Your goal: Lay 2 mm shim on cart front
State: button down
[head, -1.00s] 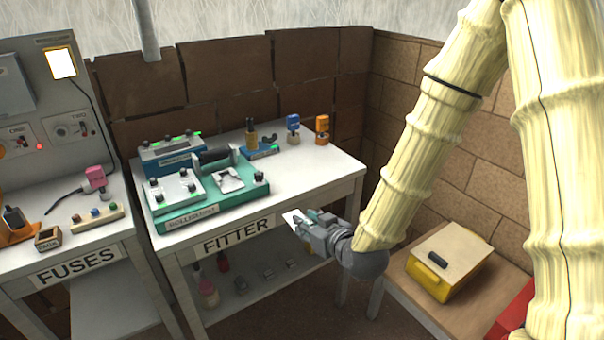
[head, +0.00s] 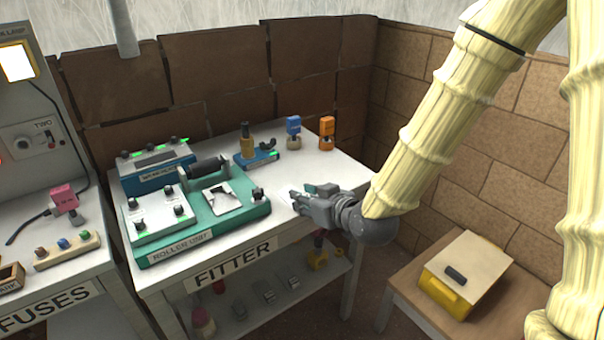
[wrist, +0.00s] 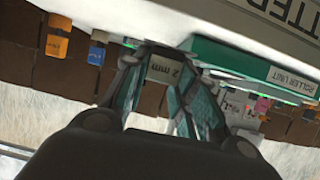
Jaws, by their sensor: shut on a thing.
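My gripper (head: 300,199) is shut on a white shim marked "2 mm", whose label shows between the fingers in the wrist view (wrist: 164,71). In the head view the shim is a pale sliver at the fingertips, hard to tell from the white table. The gripper is at the right front part of the FITTER table (head: 330,170), to the right of the green roller unit (head: 203,240). I cannot tell whether the shim touches the tabletop. I cannot make out a cart for certain; a dark shape lies on a white plate (head: 222,197) on the roller unit.
A blue box (head: 150,170) stands behind the roller unit. A yellow box (head: 465,275) sits on a low table at right. The FUSES bench (head: 60,245) is at left.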

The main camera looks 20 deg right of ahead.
jog(key=w+d, duration=0.2)
jog(key=w, duration=0.2)
jog(key=w+d+p, duration=0.1)
jog(key=w+d, duration=0.1)
jog(key=w, duration=0.3)
jog(key=w+d+f+p, duration=0.1)
jog(key=w+d, duration=0.2)
jog(key=w, duration=0.1)
jog(key=shift+w, duration=0.4)
jog(key=shift+d+f+p, duration=0.1)
jog(key=shift+f+p, duration=0.4)
jog(key=shift+f, duration=1.35)
jog(key=shift+f, duration=0.15)
jog(key=c, duration=1.2)
grip_release()
jog(key=shift+o, duration=0.3)
jog(key=shift+r, duration=0.25)
jog(key=shift+s+d, duration=0.1)
jog(key=shift+s, duration=0.2)
jog(key=b+v, duration=0.1)
jog(key=v, duration=1)
jog(key=shift+s, duration=0.2)
